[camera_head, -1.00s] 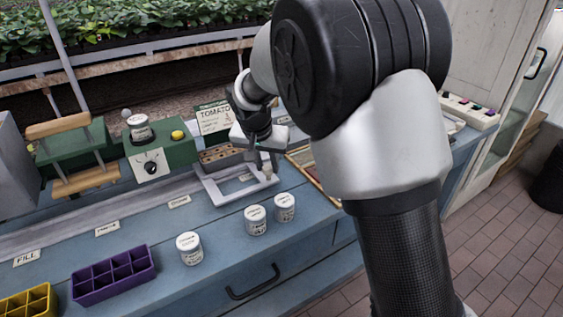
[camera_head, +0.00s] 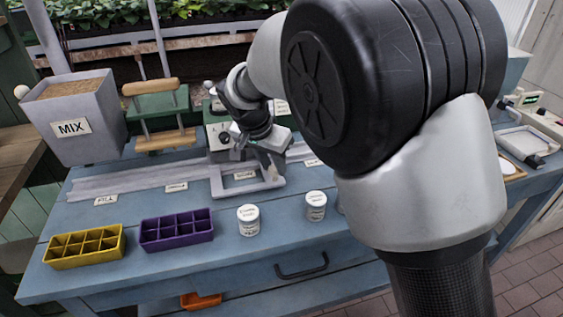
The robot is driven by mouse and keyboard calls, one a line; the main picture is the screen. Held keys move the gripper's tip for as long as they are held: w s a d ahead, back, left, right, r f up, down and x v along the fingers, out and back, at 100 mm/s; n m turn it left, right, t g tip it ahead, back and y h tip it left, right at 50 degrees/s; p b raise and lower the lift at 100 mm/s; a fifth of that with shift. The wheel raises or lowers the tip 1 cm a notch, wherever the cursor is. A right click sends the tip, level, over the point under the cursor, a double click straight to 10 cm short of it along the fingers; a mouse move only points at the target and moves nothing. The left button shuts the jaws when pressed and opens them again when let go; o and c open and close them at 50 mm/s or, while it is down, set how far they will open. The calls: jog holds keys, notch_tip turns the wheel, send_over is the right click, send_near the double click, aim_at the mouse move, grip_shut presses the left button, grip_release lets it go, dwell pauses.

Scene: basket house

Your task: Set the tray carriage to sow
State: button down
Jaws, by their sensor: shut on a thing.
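The tray carriage (camera_head: 232,191) is a pale grey open frame on the long grey rail (camera_head: 125,182) along the bench. It frames a small station label (camera_head: 244,175), whose print I cannot read surely. My gripper (camera_head: 270,170) is shut on the small upright knob at the carriage's right end; the jaws partly hide it. To the left along the rail are a FILL label (camera_head: 105,199) and another label (camera_head: 176,187). A further label (camera_head: 313,162) shows to the right, partly hidden by my arm. The green station (camera_head: 216,130) stands behind the carriage.
A yellow seed tray (camera_head: 84,247), a purple seed tray (camera_head: 177,230) and white jars (camera_head: 248,220) stand in front of the rail. The MIX hopper (camera_head: 82,118) and a green press with wooden bars (camera_head: 160,112) stand behind it. The rail left of the carriage is clear.

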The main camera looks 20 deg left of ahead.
jog(key=c, duration=1.4)
grip_release()
jog(key=shift+c, duration=0.2)
jog(key=shift+r, duration=0.1)
jog(key=p+v, duration=0.3)
jog(key=v, duration=1.4)
jog(key=shift+p, duration=0.4)
jog(key=shift+r, duration=0.15)
